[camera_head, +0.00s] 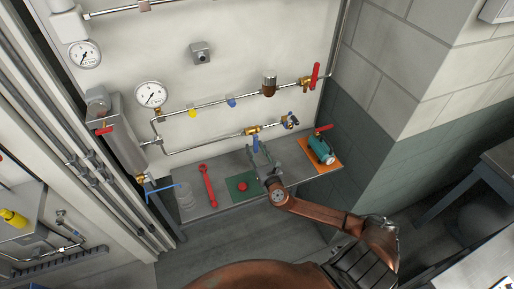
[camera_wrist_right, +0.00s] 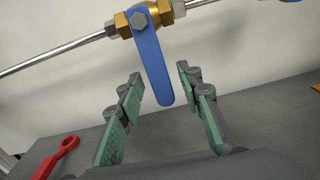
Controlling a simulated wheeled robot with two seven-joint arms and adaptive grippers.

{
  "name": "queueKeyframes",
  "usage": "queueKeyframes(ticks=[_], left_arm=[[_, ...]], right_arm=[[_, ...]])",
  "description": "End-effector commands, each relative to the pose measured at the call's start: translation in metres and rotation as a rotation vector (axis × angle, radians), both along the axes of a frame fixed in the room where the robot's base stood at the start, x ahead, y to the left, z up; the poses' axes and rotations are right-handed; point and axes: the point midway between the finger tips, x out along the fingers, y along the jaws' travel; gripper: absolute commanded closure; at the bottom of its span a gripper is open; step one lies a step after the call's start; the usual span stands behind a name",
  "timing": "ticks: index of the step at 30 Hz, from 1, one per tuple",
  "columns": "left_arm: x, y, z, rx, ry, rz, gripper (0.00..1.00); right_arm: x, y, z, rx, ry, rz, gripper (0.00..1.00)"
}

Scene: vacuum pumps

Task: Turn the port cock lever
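A blue lever (camera_wrist_right: 153,58) hangs down from a brass valve (camera_wrist_right: 148,18) on a thin pipe in the right wrist view. In the head view the blue lever (camera_head: 256,144) sits below the brass valve (camera_head: 252,130) on the lower pipe of the wall panel. My right gripper (camera_wrist_right: 160,72) is open, with green-padded fingers. The lever's lower end shows between the two fingers; I cannot tell whether it touches either. In the head view my right gripper (camera_head: 265,153) is in front of the lever, above the shelf. My left gripper is not in view.
Gauges (camera_head: 150,95) and a red-handled valve (camera_head: 315,76) are on the panel. A grey block wall stands at right.

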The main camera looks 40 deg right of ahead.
Motion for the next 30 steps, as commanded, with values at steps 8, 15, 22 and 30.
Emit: queueKeyframes(ticks=[8,15,22,30], left_arm=[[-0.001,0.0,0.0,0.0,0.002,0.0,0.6],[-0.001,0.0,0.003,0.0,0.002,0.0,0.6],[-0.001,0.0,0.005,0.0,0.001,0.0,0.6],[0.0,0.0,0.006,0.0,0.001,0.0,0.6]], right_arm=[[-0.001,0.001,0.001,0.003,-0.002,0.0,0.67],[-0.008,0.002,0.001,0.004,-0.001,0.0,0.67],[-0.016,0.004,0.001,0.004,-0.001,0.0,0.67],[-0.019,0.005,0.001,0.004,-0.002,0.001,0.67]])
